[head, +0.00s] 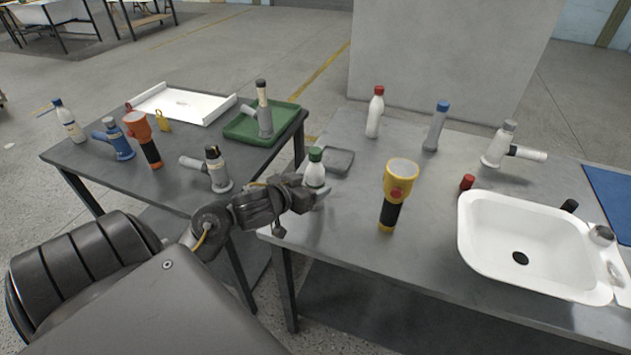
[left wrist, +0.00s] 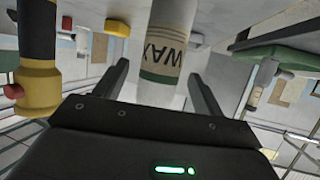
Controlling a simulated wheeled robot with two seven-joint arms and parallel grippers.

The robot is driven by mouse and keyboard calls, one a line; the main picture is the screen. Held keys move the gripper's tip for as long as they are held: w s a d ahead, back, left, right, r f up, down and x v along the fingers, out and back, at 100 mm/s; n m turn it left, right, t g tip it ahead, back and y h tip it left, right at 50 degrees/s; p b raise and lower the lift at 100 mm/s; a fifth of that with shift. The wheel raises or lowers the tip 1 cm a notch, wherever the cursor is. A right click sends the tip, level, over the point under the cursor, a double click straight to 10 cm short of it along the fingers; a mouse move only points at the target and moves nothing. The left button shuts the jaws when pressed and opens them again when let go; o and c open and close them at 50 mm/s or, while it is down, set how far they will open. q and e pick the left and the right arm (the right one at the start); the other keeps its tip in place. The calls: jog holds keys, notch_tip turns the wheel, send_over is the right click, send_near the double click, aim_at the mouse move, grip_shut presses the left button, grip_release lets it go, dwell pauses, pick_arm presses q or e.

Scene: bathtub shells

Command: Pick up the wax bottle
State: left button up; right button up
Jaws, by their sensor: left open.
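The wax bottle (head: 315,174) is white with a green cap and stands upright near the left edge of the right-hand metal table. In the left wrist view the bottle (left wrist: 166,62) shows its "WAX" label and a green band. My left gripper (head: 303,194) is at the bottle's lower part, partly hiding it. In the left wrist view the gripper's fingers (left wrist: 160,88) are open, one on each side of the bottle, with gaps visible. My right gripper is in neither view.
A yellow flashlight (head: 397,193) stands to the bottle's right, and a grey tray (head: 338,161) lies just behind it. A white sink (head: 478,245) is farther right. A grey tool (head: 218,172) stands on the left table (head: 92,158), beyond a gap.

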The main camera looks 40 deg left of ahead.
aim_at(310, 175)
pick_arm(q)
jog(key=x, duration=0.3)
jog(key=shift+f+b, duration=0.1)
jog(key=shift+b, duration=0.2)
jog(key=shift+s, duration=0.1)
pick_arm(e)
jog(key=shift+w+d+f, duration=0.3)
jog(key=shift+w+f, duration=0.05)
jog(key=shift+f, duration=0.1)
pick_arm(q)
jog(key=shift+c, duration=0.4)
